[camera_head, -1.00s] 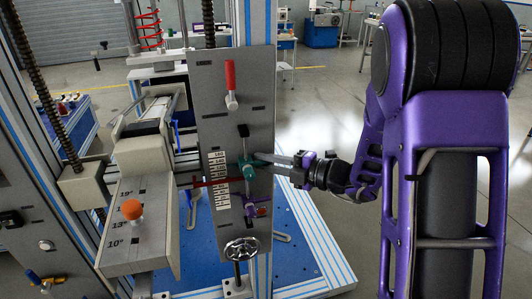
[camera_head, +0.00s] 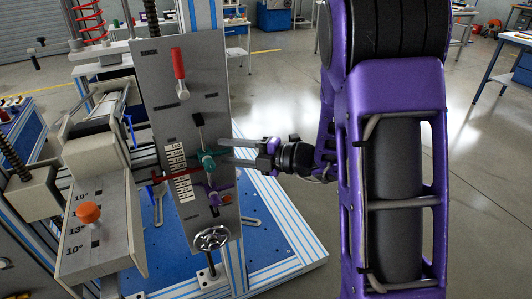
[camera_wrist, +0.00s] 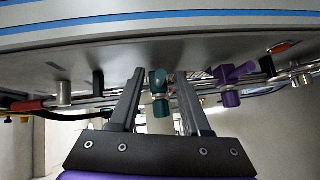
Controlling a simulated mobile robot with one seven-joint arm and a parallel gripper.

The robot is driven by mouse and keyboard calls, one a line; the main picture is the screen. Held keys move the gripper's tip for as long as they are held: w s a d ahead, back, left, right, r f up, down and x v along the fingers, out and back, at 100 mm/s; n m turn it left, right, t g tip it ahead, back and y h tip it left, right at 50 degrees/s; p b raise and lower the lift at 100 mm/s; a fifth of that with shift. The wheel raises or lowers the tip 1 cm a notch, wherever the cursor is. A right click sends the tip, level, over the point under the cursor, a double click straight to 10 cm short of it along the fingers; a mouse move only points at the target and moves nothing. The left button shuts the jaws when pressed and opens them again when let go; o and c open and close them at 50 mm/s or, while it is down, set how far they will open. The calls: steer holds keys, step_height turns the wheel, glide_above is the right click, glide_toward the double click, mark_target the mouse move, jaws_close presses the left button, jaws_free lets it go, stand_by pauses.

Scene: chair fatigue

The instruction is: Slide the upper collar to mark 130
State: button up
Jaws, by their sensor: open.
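The teal upper collar (camera_head: 207,161) sits on a thin vertical rod on the grey upright panel (camera_head: 160,100), beside a white marked scale (camera_head: 178,172). A purple collar (camera_head: 214,197) is lower on the same rod. My gripper (camera_head: 222,152) reaches in from the right, its fingertips close to the teal collar. In the wrist view my gripper (camera_wrist: 158,84) is open, with one finger on each side of the teal collar (camera_wrist: 158,84) and gaps between. The purple collar (camera_wrist: 236,72) is to the right there.
A red handle (camera_head: 180,66) sticks out above the collars, and a handwheel (camera_head: 211,238) is below. An orange knob (camera_head: 88,212) is on the angled plate at left. A blue base plate (camera_head: 180,255) lies beneath. Open floor is to the right.

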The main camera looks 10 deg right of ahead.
steer(key=p+v, duration=0.2)
steer(key=v, duration=1.4)
steer(key=shift+a, duration=0.1)
